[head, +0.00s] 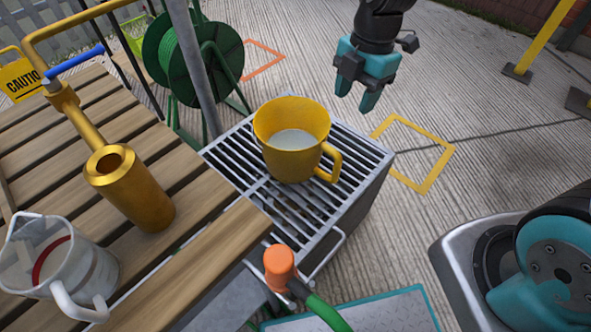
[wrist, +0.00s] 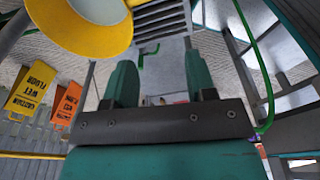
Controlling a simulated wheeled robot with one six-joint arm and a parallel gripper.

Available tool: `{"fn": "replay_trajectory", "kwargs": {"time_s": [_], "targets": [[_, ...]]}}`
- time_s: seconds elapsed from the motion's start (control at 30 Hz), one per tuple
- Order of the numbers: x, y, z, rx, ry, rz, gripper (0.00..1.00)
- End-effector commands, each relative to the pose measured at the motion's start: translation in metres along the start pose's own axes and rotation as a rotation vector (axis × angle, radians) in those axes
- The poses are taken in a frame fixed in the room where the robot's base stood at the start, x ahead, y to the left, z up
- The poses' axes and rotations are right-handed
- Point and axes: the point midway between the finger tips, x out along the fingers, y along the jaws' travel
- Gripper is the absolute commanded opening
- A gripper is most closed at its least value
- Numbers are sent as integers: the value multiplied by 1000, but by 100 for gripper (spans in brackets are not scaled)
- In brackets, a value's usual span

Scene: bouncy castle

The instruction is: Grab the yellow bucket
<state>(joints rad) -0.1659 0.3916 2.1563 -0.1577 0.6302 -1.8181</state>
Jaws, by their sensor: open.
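The yellow bucket (head: 290,150) stands upright on a grey slatted metal crate (head: 353,192) in the head view. It looks like a large mug with a handle on its lower right side and something whitish inside. My gripper (head: 357,100) is open and empty, above and to the right of the bucket, pointing down and apart from it. In the wrist view, the bucket's yellow rim (wrist: 85,42) shows at the upper left, outside my gripper's fingers (wrist: 163,85). Nothing is between the fingers.
A slatted wooden table (head: 207,232) at left holds a brass nozzle (head: 150,200) and a clear jug (head: 85,270). A green hose reel (head: 190,60) and grey pole stand behind the crate. An orange-tipped hose (head: 280,267) is in front.

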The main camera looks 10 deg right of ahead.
Motion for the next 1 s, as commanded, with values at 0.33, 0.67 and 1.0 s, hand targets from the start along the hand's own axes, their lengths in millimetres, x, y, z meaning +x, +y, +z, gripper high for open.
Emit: {"fn": "replay_trajectory", "kwargs": {"time_s": [0.33,0.67,1.0], "targets": [[66,5,17,-126,-12,-23,51],[139,4,18,-124,-12,-22,51],[165,4,18,-124,-13,-19,51]]}}
